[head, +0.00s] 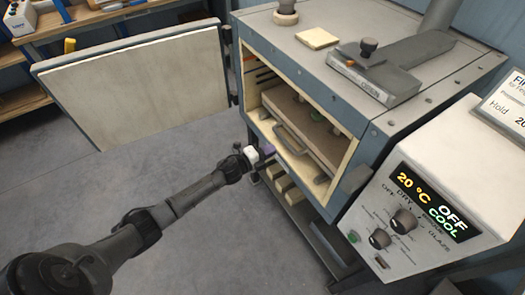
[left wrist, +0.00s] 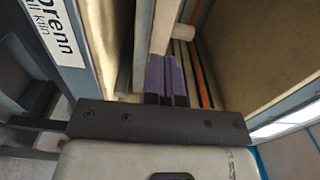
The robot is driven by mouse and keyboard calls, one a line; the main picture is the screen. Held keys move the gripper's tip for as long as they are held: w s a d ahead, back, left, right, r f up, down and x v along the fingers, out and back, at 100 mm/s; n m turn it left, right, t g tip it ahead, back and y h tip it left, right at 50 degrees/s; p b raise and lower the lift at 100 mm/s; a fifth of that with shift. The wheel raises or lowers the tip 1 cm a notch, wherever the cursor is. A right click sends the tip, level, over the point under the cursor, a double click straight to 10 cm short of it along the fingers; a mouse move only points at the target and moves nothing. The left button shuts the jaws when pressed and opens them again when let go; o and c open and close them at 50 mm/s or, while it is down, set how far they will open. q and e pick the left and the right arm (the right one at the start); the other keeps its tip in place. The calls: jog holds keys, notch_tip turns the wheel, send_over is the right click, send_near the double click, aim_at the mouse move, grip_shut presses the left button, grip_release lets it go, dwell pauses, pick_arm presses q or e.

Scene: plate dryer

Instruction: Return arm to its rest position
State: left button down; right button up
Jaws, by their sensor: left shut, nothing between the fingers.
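My left arm reaches from the lower left of the head view to the front of the grey kiln (head: 400,140). My left gripper (head: 268,150) is at the lower front left edge of the kiln's opening. Its purple fingers also show in the left wrist view (left wrist: 166,78), pressed together with nothing between them. They point into the opening, beside a pale wall or shelf edge. Whether they touch anything is unclear. A slab with a metal handle (head: 291,141) sits inside the kiln. My right gripper is in neither view.
The kiln door (head: 140,90) stands wide open at the left. A control panel (head: 420,205) reads 20 °C, OFF and COOL at the right. A rack with pale blocks (head: 290,190) is under the kiln. A wooden shelf (head: 90,20) stands behind. The grey floor at left is clear.

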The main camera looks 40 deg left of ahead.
pick_arm(q)
jog(key=shift+v, duration=1.5)
